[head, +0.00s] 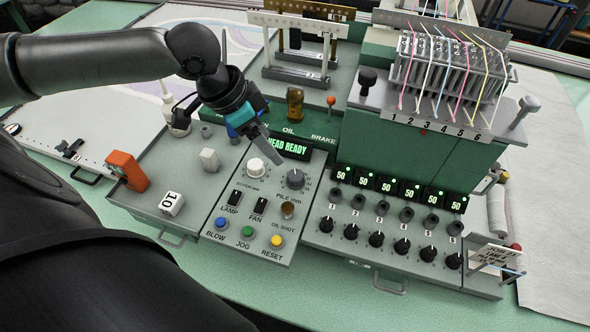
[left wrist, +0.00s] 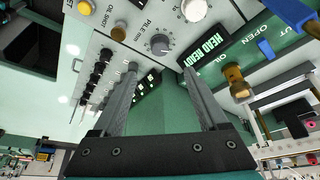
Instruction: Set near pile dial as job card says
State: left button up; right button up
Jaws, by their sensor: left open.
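The pile dial (head: 295,179) is a dark grey round knob marked "PILE mm" on the grey control panel. It also shows in the left wrist view (left wrist: 160,44), just beyond and between my fingertips. My left gripper (head: 268,140) is open and empty, pointing down at the panel behind the dial and apart from it. Its two fingers also show in the left wrist view (left wrist: 160,75). The dial's exact setting is too small to read. The job card (head: 495,254) is a white card in a holder at the front right; its writing is not legible. My right gripper is not in view.
A white stitch dial (head: 255,168) sits left of the pile dial. The "HEAD READY" display (head: 289,146) is lit behind them. Switches and blue, green and yellow buttons (head: 276,241) lie in front. Several black knobs (head: 376,239) and displays reading 50 fill the right.

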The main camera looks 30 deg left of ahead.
aim_at(295, 175)
pick_arm(q)
jog(key=x, duration=1.4)
jog(key=shift+b, duration=0.35)
jog(key=shift+r, duration=0.1)
jog(key=shift+s, duration=0.1)
grip_shut()
